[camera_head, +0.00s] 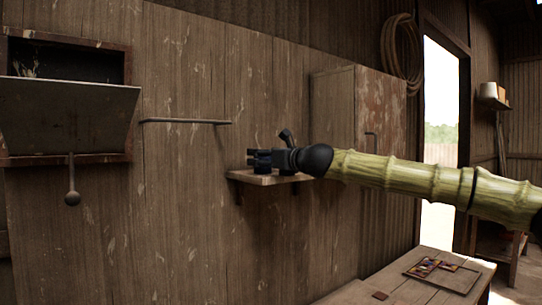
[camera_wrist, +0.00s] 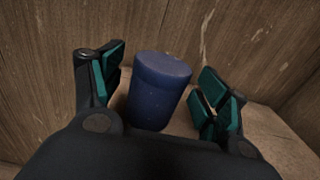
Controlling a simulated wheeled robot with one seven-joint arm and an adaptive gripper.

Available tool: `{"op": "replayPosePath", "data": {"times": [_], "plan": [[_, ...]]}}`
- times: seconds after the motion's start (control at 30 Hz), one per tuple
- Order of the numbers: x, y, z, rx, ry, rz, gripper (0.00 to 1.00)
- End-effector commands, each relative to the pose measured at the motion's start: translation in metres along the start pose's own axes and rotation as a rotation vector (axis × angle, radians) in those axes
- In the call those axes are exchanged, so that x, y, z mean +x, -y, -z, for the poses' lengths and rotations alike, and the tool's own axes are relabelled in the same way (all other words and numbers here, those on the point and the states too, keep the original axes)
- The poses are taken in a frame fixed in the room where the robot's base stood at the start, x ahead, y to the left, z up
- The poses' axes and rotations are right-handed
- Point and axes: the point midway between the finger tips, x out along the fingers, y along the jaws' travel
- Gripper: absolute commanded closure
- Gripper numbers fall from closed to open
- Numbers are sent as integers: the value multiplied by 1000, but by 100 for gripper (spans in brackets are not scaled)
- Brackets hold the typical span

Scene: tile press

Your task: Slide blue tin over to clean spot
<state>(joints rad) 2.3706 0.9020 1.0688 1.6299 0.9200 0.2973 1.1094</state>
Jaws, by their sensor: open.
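The blue tin (camera_wrist: 157,92) is a dark blue upright cylinder standing on a small wooden wall shelf (camera_head: 270,181). In the wrist view it is between the two green-padded fingers of my gripper (camera_wrist: 162,82). In the head view my gripper (camera_head: 262,161) is low over the shelf, and I cannot clearly pick the tin out from the dark fingers. The tin's near lower side is partly hidden by my gripper body. No clean spot can be made out.
A plank wall stands right behind the shelf. A horizontal rod (camera_head: 186,121) and an open wall box (camera_head: 69,94) with a hanging knob are to the left. A cabinet (camera_head: 359,160) is to the right. A table (camera_head: 401,291) with coloured tiles is below right.

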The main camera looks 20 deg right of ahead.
Motion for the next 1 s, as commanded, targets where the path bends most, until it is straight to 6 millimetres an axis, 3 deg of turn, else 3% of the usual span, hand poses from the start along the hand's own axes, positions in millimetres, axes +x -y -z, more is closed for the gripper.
{"op": "replayPosePath", "data": {"times": [0.47, 0.8, 1.0], "plan": [[8, 0, 0, -1, 0, 0, 26], [8, 0, 0, -1, 0, 0, 82], [8, 1, -1, 0, 0, -2, 82]]}}
